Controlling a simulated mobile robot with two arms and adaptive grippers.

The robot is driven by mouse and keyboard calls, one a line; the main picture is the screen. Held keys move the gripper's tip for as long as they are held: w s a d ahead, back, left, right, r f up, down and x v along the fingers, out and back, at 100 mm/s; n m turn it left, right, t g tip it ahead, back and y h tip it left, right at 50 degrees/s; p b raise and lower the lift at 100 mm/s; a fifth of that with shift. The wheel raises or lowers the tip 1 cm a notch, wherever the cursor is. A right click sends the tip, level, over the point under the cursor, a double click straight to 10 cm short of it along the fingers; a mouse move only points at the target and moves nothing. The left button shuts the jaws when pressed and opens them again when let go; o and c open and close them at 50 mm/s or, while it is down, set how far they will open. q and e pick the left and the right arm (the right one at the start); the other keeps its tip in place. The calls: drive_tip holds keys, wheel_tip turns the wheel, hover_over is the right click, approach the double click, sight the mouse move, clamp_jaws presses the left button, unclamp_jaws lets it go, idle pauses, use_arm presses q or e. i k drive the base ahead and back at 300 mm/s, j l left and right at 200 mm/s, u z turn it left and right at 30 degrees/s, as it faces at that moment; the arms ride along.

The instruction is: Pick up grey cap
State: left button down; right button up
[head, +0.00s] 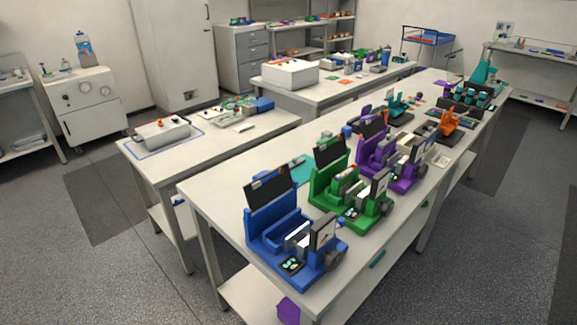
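No grey cap can be singled out with certainty at this distance. A small dark grey round part (332,261) sits at the right front of the blue battery device (268,232) on the long white table. A similar grey round part (387,209) is at the right side of the green device (322,188). Whether either is a cap, I cannot tell. A purple device (372,155) stands behind the green one, with an orange one (448,122) farther back. Neither of my grippers is in the head view.
The long white table (225,203) has bare surface along its left side. A second table with a grey box (161,133) on a tray stands to the left. A white box (290,74) is on a rear table. A purple object (289,309) lies low under the near end.

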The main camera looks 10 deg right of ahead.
sight(296, 162)
drive_tip(key=i+j+z, duration=0.1)
drive_tip(key=j, duration=0.25)
drive_tip(key=i+j+z, duration=0.1)
drive_tip(key=j, duration=0.25)
drive_tip(key=i+j+z, duration=0.1)
drive_tip(key=j, duration=0.3)
drive_tip(key=i+j+z, duration=0.15)
drive_tip(key=j, duration=0.25)
drive_tip(key=i+j+z, duration=0.1)
drive_tip(key=j, duration=0.25)
